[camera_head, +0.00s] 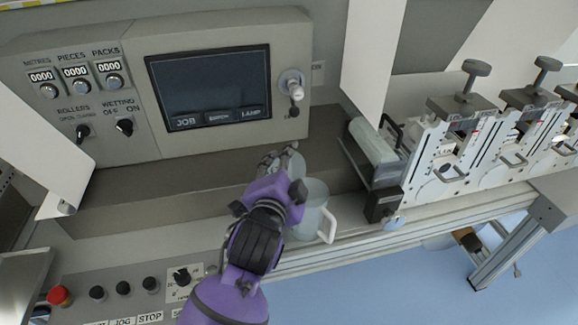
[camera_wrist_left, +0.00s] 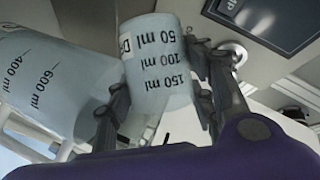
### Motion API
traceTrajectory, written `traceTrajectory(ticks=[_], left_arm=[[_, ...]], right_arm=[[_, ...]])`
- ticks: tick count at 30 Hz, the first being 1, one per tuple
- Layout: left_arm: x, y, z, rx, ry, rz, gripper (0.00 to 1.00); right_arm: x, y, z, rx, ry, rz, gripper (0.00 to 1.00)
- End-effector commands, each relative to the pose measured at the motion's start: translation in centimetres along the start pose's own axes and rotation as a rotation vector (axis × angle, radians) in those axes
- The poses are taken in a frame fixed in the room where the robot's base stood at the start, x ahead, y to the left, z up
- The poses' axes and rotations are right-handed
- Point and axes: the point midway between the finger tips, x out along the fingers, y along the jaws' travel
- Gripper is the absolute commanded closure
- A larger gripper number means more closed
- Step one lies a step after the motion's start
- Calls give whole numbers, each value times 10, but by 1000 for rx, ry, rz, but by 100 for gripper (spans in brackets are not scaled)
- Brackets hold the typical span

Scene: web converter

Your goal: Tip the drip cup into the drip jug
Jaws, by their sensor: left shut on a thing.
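The drip cup (camera_wrist_left: 158,62) is a small pale translucent cup with 50, 100 and 150 ml marks. My left gripper (camera_wrist_left: 160,100) is shut on it, with fingers on both sides. In the head view the left gripper (camera_head: 281,160) and the cup (camera_head: 297,163) are just behind the drip jug (camera_head: 313,208). The jug is a larger pale vessel with a white handle and stands upright on the machine ledge. It shows at the left of the wrist view (camera_wrist_left: 42,85), close beside the cup. How far the cup is tilted, and any liquid in it, I cannot tell.
A control panel with a dark screen (camera_head: 209,87) stands behind. A button panel with a red stop button (camera_head: 59,295) is at the front left. The ledge left of my gripper is clear.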

Motion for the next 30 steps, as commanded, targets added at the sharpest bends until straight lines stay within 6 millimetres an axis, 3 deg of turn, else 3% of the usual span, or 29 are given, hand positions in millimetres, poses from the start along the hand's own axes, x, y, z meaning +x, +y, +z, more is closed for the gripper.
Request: traceTrajectory(ticks=[26, 30], left_arm=[[-3, -2, -7, 224, 0, -92, 82], [-5, -6, -12, 320, 2, -133, 82]], right_arm=[[11, 1, 24, 2, -27, 8, 60], [9, 2, 12, 3, -9, 9, 60]])
